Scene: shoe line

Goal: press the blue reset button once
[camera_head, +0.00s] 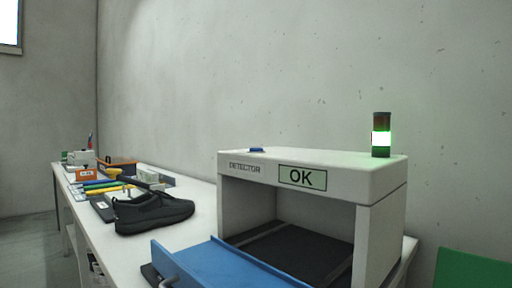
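The blue reset button (256,150) is a small, low blue shape on top of the white detector (322,161), near the left end of its top face. The detector stands on the white table and its front sign (302,178) reads OK. A signal tower (381,135) on its top right is lit green. Neither of my grippers shows in this view.
A blue tray-like part (222,266) with a metal handle lies before the detector's opening. A black shoe (152,212) sits on the table (195,204) to its left. Tools and an orange box (118,166) lie farther back. A green surface (472,270) is at lower right.

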